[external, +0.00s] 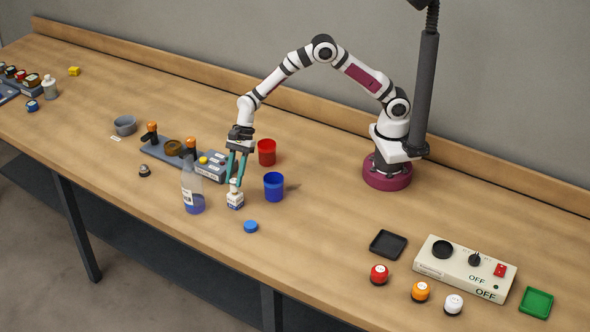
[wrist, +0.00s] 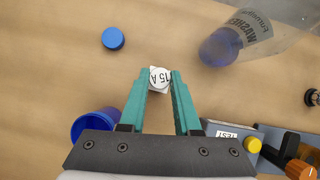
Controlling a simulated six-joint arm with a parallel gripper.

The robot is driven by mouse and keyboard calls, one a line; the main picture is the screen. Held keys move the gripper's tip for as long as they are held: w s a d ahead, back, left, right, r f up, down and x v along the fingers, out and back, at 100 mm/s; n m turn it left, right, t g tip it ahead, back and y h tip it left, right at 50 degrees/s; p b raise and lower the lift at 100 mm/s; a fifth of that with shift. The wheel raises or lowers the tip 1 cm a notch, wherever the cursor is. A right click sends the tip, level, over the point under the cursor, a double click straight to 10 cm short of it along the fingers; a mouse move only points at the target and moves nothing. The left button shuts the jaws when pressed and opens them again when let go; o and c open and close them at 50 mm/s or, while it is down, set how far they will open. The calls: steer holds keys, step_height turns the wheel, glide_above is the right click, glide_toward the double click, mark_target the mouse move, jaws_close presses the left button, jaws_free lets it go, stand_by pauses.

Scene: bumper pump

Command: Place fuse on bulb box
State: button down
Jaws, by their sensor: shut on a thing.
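The fuse (external: 235,201) is a small white block with blue markings, near the front-middle of the table. In the wrist view its white top (wrist: 159,78) reads "15 A". My gripper (external: 236,181) points down with its teal fingers on either side of the fuse, shut on it; the wrist view shows the fingertips (wrist: 159,80) at its sides. I cannot tell whether the fuse touches the table. The beige box (external: 465,268) at the right, seemingly the bulb box, has a black round socket, a knob, a red switch and "OFF" labels.
A washer bottle (external: 192,190) stands just left of my gripper. A blue cup (external: 274,187), red cup (external: 267,152) and blue cap (external: 250,227) are close by. Red (external: 379,275), orange (external: 420,292) and white (external: 453,304) round pieces stand before the beige box; a black tray (external: 388,245) is left of it.

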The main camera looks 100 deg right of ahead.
steer(key=c, duration=0.6)
jaws_free()
steer(key=shift+f, duration=0.1)
steer(key=v, duration=1.1)
steer(key=s+a+r+n+g, duration=0.1)
steer(key=s+a+r+n, duration=0.15)
steer(key=s, duration=0.25)
steer(key=s+a+r+n, duration=0.1)
steer(key=s+r+n, duration=0.2)
steer(key=s+n, duration=0.15)
steer(key=s+n+g+h, duration=0.1)
steer(key=s+n, duration=0.3)
steer(key=s, duration=0.4)
steer(key=s+a+f+n+g+h, duration=0.1)
steer(key=s+n, duration=0.3)
steer(key=s, duration=0.5)
steer(key=s+n+h, duration=0.1)
steer(key=s+n, duration=0.4)
steer(key=s, duration=0.4)
steer(key=shift+a+f+g, duration=0.2)
steer(key=shift+a+g, duration=0.15)
steer(key=shift+g, duration=0.05)
